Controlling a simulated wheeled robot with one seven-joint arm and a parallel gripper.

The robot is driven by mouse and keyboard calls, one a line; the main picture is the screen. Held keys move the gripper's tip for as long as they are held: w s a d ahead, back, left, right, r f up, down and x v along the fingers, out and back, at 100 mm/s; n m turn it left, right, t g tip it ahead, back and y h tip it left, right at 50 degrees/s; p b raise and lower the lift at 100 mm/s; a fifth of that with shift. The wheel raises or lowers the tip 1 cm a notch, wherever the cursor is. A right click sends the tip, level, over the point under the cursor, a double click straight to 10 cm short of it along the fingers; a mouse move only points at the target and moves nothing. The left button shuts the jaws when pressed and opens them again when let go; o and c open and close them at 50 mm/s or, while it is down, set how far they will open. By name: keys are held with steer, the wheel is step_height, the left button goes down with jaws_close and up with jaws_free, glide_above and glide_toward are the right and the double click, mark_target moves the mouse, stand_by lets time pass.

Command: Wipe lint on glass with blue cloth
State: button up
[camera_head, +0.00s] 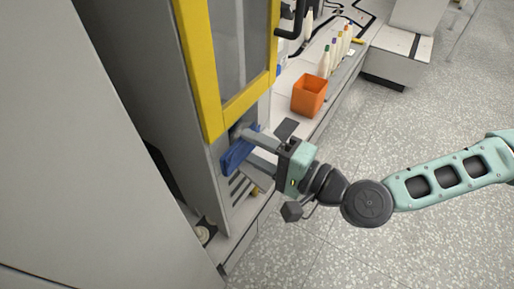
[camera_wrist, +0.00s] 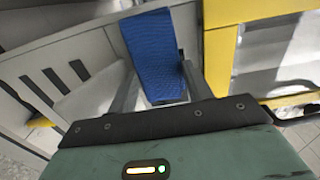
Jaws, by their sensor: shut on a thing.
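My gripper (camera_head: 246,146) is shut on the blue cloth (camera_head: 236,157), at the machine's front just below the lower edge of the yellow-framed glass (camera_head: 228,48). In the wrist view the cloth (camera_wrist: 155,55) lies between my two fingers and stands out beyond them. The yellow frame also shows at the right of the wrist view (camera_wrist: 222,58), with a grey pane (camera_wrist: 275,62) beside it. I cannot make out any lint on the glass. I cannot tell whether the cloth touches the machine's front.
An orange bin (camera_head: 309,95) stands on the bench to the right of the machine, with several bobbins (camera_head: 335,55) behind it. A black handle (camera_head: 291,20) juts from the yellow frame. Slots (camera_wrist: 62,77) mark the panel beside the cloth. The speckled floor (camera_head: 400,130) at right is clear.

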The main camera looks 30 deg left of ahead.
steer(key=shift+w+a, duration=0.1)
steer(key=shift+a, duration=0.9)
steer(key=shift+w+d+b, duration=0.15)
steer(key=shift+w+b, duration=0.1)
steer(key=shift+w, duration=0.6)
steer(key=shift+w+d+b, duration=0.1)
steer(key=shift+w+b, duration=0.15)
steer(key=shift+w, duration=0.85)
steer(key=shift+a, duration=0.1)
steer(key=shift+s+a+p, duration=0.2)
steer(key=shift+s+p, duration=0.1)
steer(key=shift+s, duration=0.8)
steer(key=shift+s+a+p, duration=0.15)
steer(key=shift+s+p, duration=0.15)
steer(key=shift+s, duration=0.75)
steer(key=shift+c, duration=0.3)
steer(key=shift+d, duration=0.1)
